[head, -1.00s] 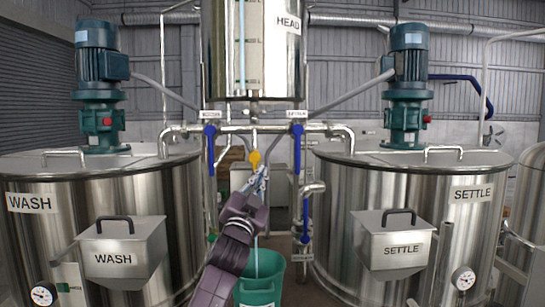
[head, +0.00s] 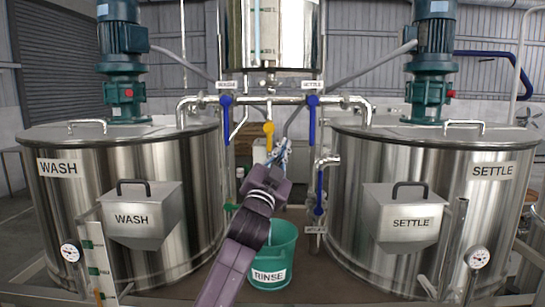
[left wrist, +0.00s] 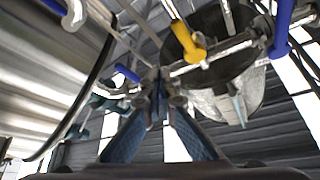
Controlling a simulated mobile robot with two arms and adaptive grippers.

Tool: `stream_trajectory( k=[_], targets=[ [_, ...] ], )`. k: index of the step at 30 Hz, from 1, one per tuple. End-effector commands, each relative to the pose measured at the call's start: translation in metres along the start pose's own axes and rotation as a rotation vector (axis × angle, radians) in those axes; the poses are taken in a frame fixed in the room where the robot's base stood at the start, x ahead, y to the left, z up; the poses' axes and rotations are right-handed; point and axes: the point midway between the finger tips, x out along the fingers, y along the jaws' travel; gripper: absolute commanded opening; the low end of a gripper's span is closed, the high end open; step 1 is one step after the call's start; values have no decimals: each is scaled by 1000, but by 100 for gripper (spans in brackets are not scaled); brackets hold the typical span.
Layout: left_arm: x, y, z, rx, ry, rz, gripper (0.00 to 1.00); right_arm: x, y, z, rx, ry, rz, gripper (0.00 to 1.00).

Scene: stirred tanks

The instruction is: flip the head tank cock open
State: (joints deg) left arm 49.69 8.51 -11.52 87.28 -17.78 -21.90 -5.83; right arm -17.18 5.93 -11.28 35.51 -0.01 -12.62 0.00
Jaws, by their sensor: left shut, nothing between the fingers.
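The head tank (head: 272,35) is a steel vessel at the top middle of the head view, its top cut off. Below it, on the pipe, a cock with a yellow lever (head: 268,130) hangs pointing down. The yellow lever also shows in the left wrist view (left wrist: 186,40), up and to the right of my fingertips. My left gripper (head: 280,150) is shut and empty, its tips just right of the lever's lower end in the head view. Its closed fingers show in the left wrist view (left wrist: 160,95). I cannot tell if they touch the lever. My right gripper is not in view.
Blue levers hang on both sides, left (head: 226,116) and right (head: 312,120). The wash tank (head: 60,210) and settle tank (head: 470,225) flank the gap. A green rinse bucket (head: 285,245) stands on the floor below. A lower blue-handled valve (head: 319,190) is at right.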

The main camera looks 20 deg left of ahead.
Motion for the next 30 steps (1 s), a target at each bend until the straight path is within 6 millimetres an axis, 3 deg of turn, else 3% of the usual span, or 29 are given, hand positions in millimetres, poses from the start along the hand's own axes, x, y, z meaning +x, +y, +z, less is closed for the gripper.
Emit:
stream_trajectory(
  k=[6,9,18,30],
  targets=[
    [-32,-14,-6,1,4,-1,0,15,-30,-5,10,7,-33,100],
    [-44,-19,-10,1,5,1,0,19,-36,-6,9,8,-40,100],
    [-60,-29,-16,0,3,1,0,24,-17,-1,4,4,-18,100],
    [-61,-29,-16,-1,3,1,0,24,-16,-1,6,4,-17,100]
  ],
)
